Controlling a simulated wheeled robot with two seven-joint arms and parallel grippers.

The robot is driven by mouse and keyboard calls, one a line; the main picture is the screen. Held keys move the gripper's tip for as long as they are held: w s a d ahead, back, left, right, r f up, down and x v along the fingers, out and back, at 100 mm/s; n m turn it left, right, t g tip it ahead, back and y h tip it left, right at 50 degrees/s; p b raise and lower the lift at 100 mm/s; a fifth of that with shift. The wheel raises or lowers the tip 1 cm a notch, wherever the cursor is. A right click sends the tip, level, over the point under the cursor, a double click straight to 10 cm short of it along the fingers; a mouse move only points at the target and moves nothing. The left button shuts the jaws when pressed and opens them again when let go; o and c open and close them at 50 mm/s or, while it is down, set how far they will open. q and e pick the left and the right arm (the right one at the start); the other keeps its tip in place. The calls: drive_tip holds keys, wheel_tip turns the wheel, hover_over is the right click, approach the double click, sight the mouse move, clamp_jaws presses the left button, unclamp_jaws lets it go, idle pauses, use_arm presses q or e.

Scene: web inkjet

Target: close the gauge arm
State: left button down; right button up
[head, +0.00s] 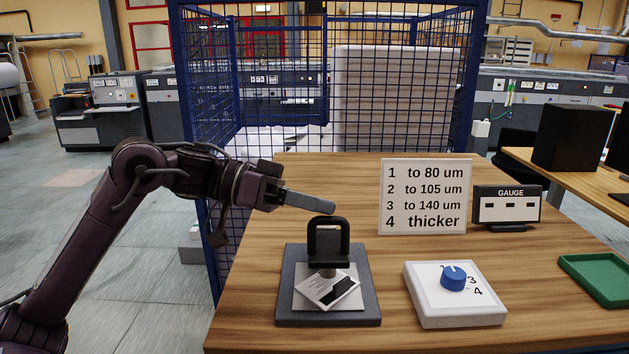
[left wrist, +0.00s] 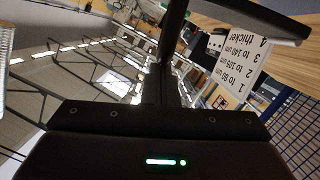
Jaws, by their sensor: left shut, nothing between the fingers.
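The gauge stands on a dark grey base (head: 290,313) near the front of the wooden table. Its gauge arm (head: 345,240) is a black loop handle that stands up over a black block and a metal stub. A printed sample card (head: 320,288) lies tilted on the lighter plate below; whether the stub touches it I cannot tell. My left gripper (head: 332,208) is shut and empty, its grey fingers at the top of the loop; contact is unclear. In the left wrist view a dark bar crosses the top, too close to identify surely. My right gripper is out of view.
A white box with a blue knob (head: 453,278) stands right of the gauge. Behind are a thickness sign (head: 425,197) and a GAUGE display (head: 507,205). A green tray (head: 600,280) lies at the right edge. A blue mesh cage (head: 215,150) stands behind the table.

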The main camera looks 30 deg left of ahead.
sight(315, 230)
use_arm(q)
drive_tip(key=shift+s+d+f+m+b, duration=0.2)
drive_tip(key=shift+s+f+m+b, duration=0.2)
drive_tip(key=shift+f+b, duration=0.4)
drive_tip(key=shift+s+d+f+m+b, duration=0.2)
drive_tip(key=shift+s+f+m+b, duration=0.25)
drive_tip(key=shift+b, duration=0.5)
drive_tip(key=shift+d+f+t+y+b, duration=0.1)
drive_tip(key=shift+f+t+y+b, duration=0.05)
drive_tip(key=shift+t+y+b, duration=0.2)
drive_tip(key=shift+m, duration=0.25)
